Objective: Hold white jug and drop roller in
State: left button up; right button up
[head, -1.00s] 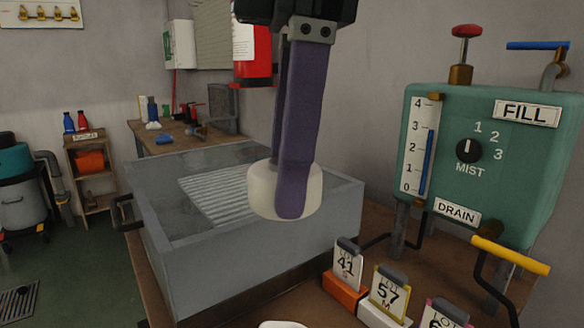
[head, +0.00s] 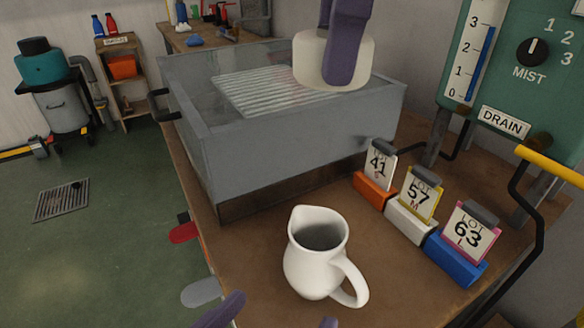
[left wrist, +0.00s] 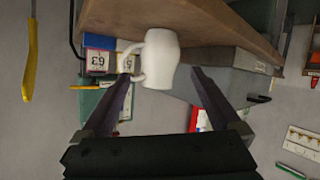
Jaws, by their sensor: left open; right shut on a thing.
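The white jug (head: 318,262) stands upright on the brown bench, its spout to the upper left and its handle to the lower right. My left gripper (head: 281,316) is open just in front of the jug, its purple fingertips at the bottom edge. In the left wrist view the jug (left wrist: 160,62) shows beyond the spread fingers (left wrist: 162,80), with no contact visible. My right gripper (head: 343,50) is shut on the off-white roller (head: 308,62), held above the grey tank. The roller's middle is partly hidden by a purple finger.
The grey tank (head: 290,146) with a ribbed panel stands behind the jug. Lot cards on orange, white and blue blocks (head: 455,258) line the right. A teal panel (head: 520,75) with a yellow-handled lever (head: 550,167) stands beyond. Bench around the jug is clear.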

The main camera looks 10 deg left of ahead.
aim_at(324, 248)
pick_arm(q)
jog(key=x, duration=1.1)
jog(key=shift+w+d, duration=0.1)
jog(key=shift+w, duration=0.05)
jog(key=shift+c, duration=0.2)
jog(key=c, duration=1.2)
